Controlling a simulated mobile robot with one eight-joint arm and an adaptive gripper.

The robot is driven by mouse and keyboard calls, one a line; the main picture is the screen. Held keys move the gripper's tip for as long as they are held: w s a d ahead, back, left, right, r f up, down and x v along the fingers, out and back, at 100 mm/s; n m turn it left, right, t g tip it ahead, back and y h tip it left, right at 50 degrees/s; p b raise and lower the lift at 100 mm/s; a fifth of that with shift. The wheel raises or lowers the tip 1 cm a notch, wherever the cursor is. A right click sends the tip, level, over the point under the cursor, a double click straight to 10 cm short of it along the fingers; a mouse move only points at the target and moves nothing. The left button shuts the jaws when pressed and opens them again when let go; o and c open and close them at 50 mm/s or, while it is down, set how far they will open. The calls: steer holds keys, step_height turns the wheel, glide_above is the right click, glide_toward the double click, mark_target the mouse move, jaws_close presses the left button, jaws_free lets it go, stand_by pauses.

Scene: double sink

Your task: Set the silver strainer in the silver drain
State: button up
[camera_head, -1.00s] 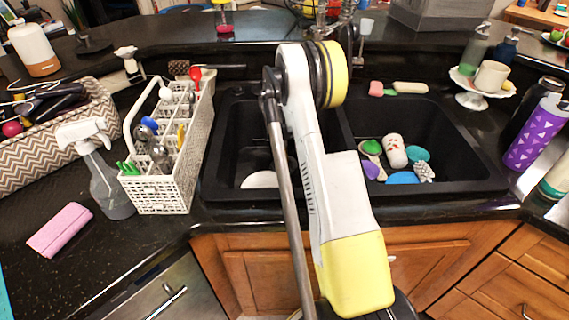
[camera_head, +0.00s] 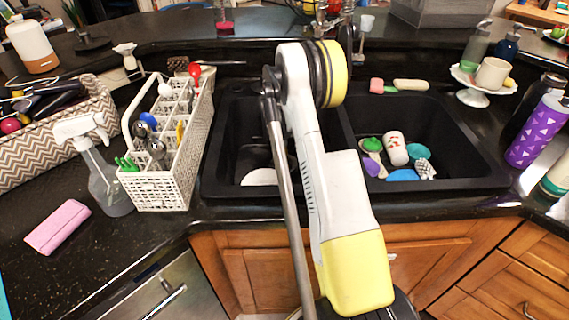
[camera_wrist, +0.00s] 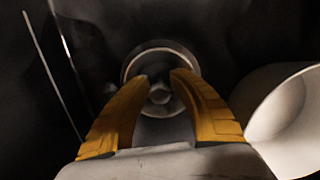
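In the wrist view, a round silver rim (camera_wrist: 130,68) lies on the dark sink floor, with a small rounded metal knob (camera_wrist: 160,93) showing at its near side. I cannot tell the strainer from the drain here, nor whether one sits in the other. My gripper (camera_wrist: 160,78) has two yellow fingers standing apart, one on each side of the knob, with dark gaps showing between. In the head view, my arm hides the gripper, the drain and the strainer. The left basin (camera_head: 235,140) lies behind and beside my arm.
A white dish (camera_head: 260,177) lies in the left basin, and a pale curved thing (camera_wrist: 290,120) is close right of my gripper in the wrist view. A white cutlery basket (camera_head: 165,185) stands left of the sink. The right basin (camera_head: 450,150) holds several coloured things.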

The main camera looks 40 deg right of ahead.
step_height(320, 180, up, 12)
steer(key=w+a, duration=0.1)
steer(key=shift+a+f, duration=0.2)
steer(key=shift+w, duration=0.1)
stand_by(0.5)
